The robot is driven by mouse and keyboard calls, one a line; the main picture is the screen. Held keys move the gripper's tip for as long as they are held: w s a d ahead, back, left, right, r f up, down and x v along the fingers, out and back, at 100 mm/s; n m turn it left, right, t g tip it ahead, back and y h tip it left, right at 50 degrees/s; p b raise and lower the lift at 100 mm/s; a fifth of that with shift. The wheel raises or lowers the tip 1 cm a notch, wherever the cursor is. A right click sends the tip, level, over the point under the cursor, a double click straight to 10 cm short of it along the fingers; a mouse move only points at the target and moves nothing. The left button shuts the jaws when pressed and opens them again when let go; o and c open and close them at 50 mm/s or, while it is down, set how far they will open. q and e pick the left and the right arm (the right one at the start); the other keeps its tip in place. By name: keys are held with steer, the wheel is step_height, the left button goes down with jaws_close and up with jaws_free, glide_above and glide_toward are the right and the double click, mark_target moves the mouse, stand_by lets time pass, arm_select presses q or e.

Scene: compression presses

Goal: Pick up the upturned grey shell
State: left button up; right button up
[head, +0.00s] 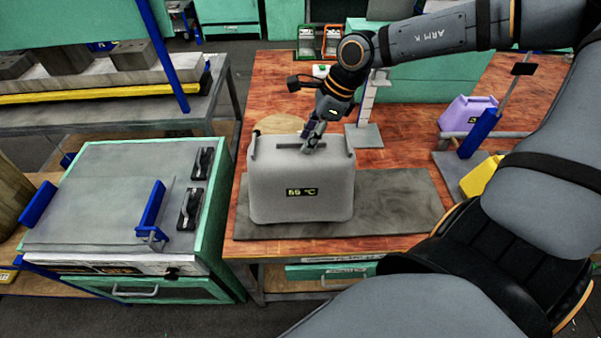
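The grey shell (292,190) is a boxy, handled case standing upright on a dark grey mat (400,200) on the red-brown wooden bench. Its front has a small black label with yellow temperature digits. My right gripper (313,142) reaches down from above, its fingertips at the slot in the shell's top. The fingers look close to or touching the shell's top, but I cannot tell whether they are shut on it. My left gripper is out of view.
A purple jug (465,113) and a yellow one (482,178) are at the right, near a blue-handled press (480,130). A grey-topped press table (110,190) with blue handles stands at the left. A round wooden disc (279,124) lies behind the shell.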

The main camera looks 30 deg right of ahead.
steer(key=shift+s+f+b, duration=0.1)
steer(key=shift+f+b, duration=0.05)
steer(key=shift+b, duration=0.15)
jaws_close()
stand_by(0.5)
